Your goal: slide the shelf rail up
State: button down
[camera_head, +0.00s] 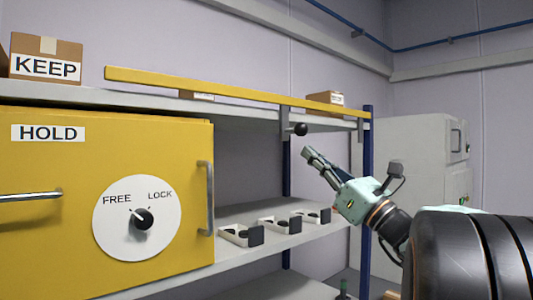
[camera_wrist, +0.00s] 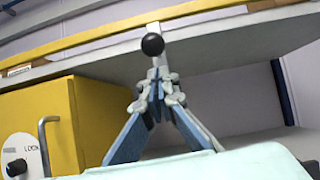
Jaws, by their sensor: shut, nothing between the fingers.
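The shelf rail (camera_head: 225,91) is a long yellow bar along the front of the upper shelf, tilted in the picture. A grey bracket (camera_head: 285,122) hangs from it, with a black ball knob (camera_head: 301,129) on a short stem. The rail also shows in the wrist view (camera_wrist: 90,46). There the black knob (camera_wrist: 152,44) appears just beyond my fingertips. My gripper (camera_head: 306,153) is shut and empty, just below the knob in the head view. Whether the fingertips touch the knob, I cannot tell.
A yellow HOLD cabinet (camera_head: 60,200) stands left, with a FREE/LOCK dial (camera_head: 137,218) whose pointer leans towards FREE, and a vertical handle (camera_head: 206,198). Cartons, including a KEEP box (camera_head: 45,60), sit on the upper shelf (camera_head: 60,93).

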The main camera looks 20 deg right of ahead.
jog(key=b+v, duration=0.2)
jog(key=v, duration=0.9)
jog(key=shift+f, duration=0.35)
jog(key=shift+w+a, duration=0.1)
jog(key=shift+w, duration=0.1)
